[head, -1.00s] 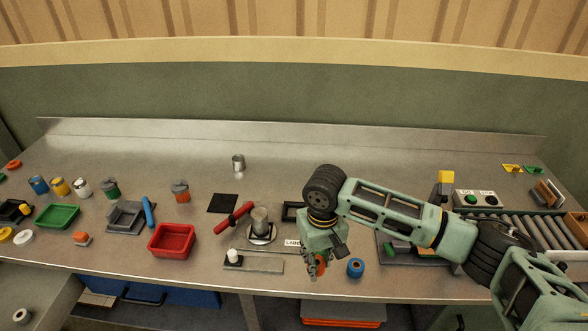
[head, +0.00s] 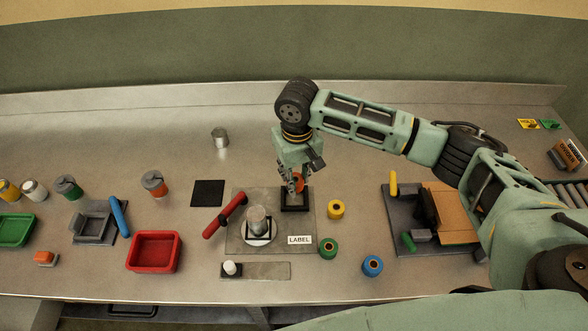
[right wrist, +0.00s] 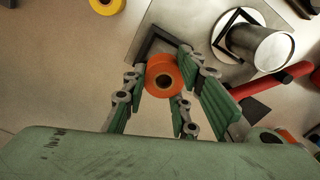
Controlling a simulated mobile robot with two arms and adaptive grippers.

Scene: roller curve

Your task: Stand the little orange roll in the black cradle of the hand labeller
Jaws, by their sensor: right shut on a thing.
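The orange roll (head: 299,181) is between the fingers of my right gripper (head: 296,180), which is shut on it. In the right wrist view the orange roll (right wrist: 160,77) shows its dark centre hole, with green-padded fingers on both sides. The black cradle (head: 296,207) is a square frame on the grey plate of the hand labeller (head: 270,240). The roll is over the cradle and hides part of it; I cannot tell whether they touch. The cradle (right wrist: 150,48) also shows just beyond the roll in the wrist view. My left gripper is not in view.
Yellow (head: 336,209), green (head: 328,248) and blue (head: 372,266) rolls stand right of the labeller. The labeller's metal cylinder (head: 258,219) and red handle (head: 225,216) are left of the cradle. A red tray (head: 154,252) lies further left. The bench behind is mostly clear.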

